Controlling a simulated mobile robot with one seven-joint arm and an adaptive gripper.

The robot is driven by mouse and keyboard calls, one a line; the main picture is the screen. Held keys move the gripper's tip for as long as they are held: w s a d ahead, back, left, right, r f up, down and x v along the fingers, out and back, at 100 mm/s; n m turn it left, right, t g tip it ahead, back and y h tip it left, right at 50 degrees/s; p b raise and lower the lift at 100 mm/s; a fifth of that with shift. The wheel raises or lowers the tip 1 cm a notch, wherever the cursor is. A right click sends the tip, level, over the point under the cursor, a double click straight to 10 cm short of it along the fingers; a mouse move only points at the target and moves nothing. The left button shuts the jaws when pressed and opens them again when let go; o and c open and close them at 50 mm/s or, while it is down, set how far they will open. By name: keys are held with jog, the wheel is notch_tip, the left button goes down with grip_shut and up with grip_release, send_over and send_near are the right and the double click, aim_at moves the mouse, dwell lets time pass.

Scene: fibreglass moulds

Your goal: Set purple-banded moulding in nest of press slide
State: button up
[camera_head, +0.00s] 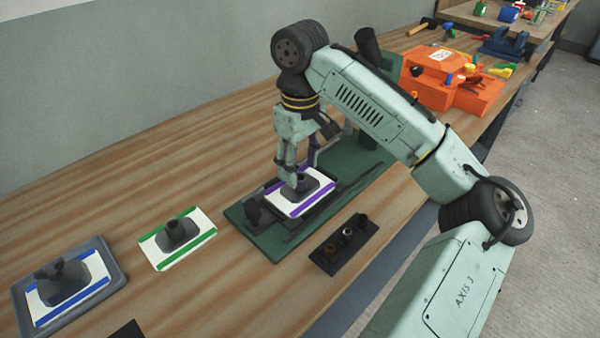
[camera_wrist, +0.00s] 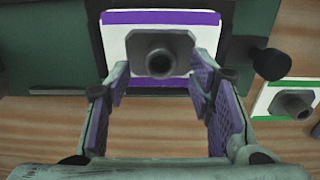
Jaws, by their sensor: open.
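The purple-banded moulding (camera_head: 303,188) is a dark grey moulded piece on a white plate with purple bands. It sits on the green press base (camera_head: 262,240), over the dark slide between its rails, and looks level. Its fit in the nest is hidden under the plate. My gripper (camera_head: 291,180) is above the moulding in the head view, pointing down at it. In the wrist view my gripper (camera_wrist: 160,100) has its fingers spread, one to each side of the moulding's dark round neck (camera_wrist: 160,62), with gaps visible.
A green-banded moulding (camera_head: 178,236) lies on the bench left of the press. A blue-banded moulding (camera_head: 66,284) lies in a grey tray (camera_head: 112,282). A dark block with round pegs (camera_head: 343,243) is in front of the press.

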notch_tip(320, 180, up, 10)
jog(key=shift+f, duration=0.2)
dwell(0.3)
